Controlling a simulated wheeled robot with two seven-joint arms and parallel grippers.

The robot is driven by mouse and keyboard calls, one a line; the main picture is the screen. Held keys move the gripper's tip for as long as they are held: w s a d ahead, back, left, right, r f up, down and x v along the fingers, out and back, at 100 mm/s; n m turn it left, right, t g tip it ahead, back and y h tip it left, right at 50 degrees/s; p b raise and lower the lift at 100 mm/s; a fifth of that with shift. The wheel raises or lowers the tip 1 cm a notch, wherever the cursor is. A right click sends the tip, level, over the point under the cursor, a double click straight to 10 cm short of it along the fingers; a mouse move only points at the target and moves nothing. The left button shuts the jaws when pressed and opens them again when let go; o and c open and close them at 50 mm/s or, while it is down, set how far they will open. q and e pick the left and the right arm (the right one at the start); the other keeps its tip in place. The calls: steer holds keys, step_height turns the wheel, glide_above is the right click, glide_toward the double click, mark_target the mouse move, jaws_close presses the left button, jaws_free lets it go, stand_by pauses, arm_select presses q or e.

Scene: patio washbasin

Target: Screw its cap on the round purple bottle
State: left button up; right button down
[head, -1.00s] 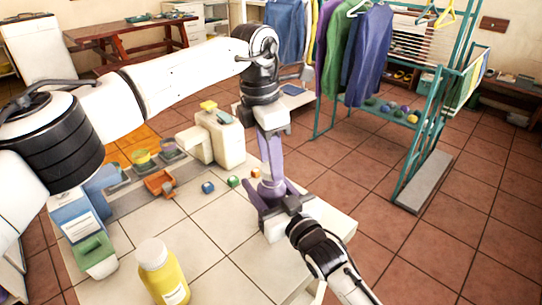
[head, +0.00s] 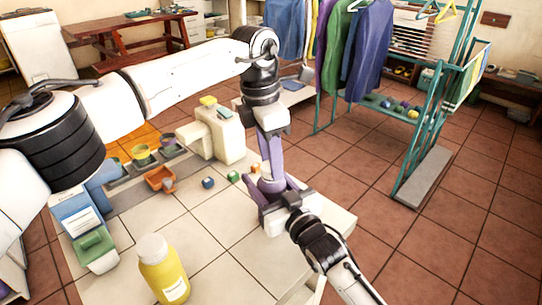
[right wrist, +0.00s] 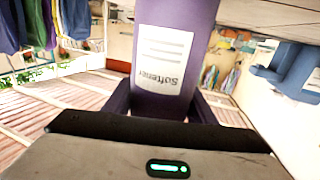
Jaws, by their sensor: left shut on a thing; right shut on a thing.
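The round purple bottle (head: 270,185) stands upright near the right edge of the pale tiled counter. In the right wrist view the bottle (right wrist: 165,60) fills the top middle, with a white "Softener" label. My right gripper (head: 277,190) is shut around its body from the front right, one finger on each side. My left gripper (head: 271,165) comes down from above, its purple fingers together right over the bottle's top. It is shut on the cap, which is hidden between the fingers. I cannot tell how the cap sits on the neck.
A yellow bottle (head: 165,277) with a white cap stands at the front. Small blue (head: 208,183), green (head: 233,176) and orange (head: 255,169) cubes lie left of the purple bottle, near an orange tray (head: 160,180). A clothes rack (head: 408,175) stands beyond the counter on the floor.

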arm_select(q)
steer(key=m, duration=0.3)
steer(key=shift+m+g, duration=0.3)
steer(key=shift+m, duration=0.1)
steer(key=m, duration=0.3)
steer(key=shift+m, duration=0.3)
steer(key=m+g, duration=0.1)
steer(key=m, duration=0.4)
steer(key=shift+m, duration=0.4)
steer(key=o, duration=1)
steer(key=shift+c, duration=0.5)
